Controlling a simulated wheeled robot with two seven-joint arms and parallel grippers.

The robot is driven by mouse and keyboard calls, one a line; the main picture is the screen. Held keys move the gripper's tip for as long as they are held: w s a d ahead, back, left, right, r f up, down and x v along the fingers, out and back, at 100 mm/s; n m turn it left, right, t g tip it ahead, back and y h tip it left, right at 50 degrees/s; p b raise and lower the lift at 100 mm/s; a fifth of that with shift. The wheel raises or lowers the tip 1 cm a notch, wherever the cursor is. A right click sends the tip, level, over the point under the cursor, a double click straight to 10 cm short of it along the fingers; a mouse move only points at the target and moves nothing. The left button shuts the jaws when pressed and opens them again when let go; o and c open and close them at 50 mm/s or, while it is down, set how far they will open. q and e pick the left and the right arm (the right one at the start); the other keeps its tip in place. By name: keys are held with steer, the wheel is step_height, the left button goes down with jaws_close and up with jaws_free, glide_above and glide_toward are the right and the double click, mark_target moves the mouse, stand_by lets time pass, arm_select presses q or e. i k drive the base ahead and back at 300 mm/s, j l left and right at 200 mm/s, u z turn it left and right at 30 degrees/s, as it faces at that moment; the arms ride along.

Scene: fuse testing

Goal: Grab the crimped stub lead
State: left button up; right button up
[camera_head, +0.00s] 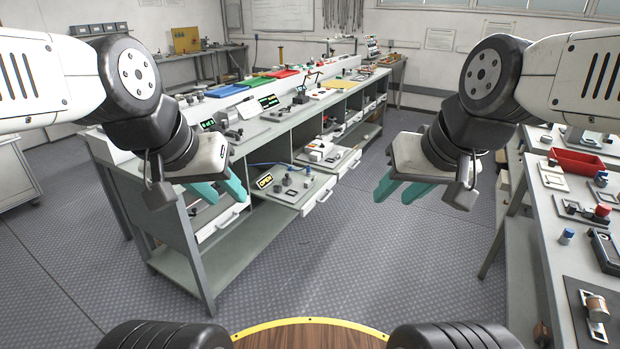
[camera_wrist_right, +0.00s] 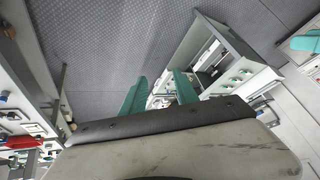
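I cannot pick out a crimped stub lead for certain in either view; the small parts on the benches are too small to tell. My left gripper (camera_head: 227,198) hangs in the air in front of the near end of the long workbench, its teal fingers apart with nothing seen between them. My right gripper (camera_head: 393,197) hangs over the open floor between the long workbench and the right table. Its teal fingers also stand apart and empty in the right wrist view (camera_wrist_right: 158,77).
The right table (camera_head: 548,262) holds a red tray (camera_head: 576,162), a blue-topped cylinder (camera_head: 567,236) and a copper-coloured coil (camera_head: 597,308). The floor (camera_head: 340,265) between them is clear.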

mark_target(307, 183)
steer(key=i+j, duration=0.2)
steer(key=i, duration=0.6)
steer(key=i+j+u, duration=0.1)
steer(key=i, duration=0.7)
steer(key=i+j, duration=0.2)
steer(key=i, duration=0.6)
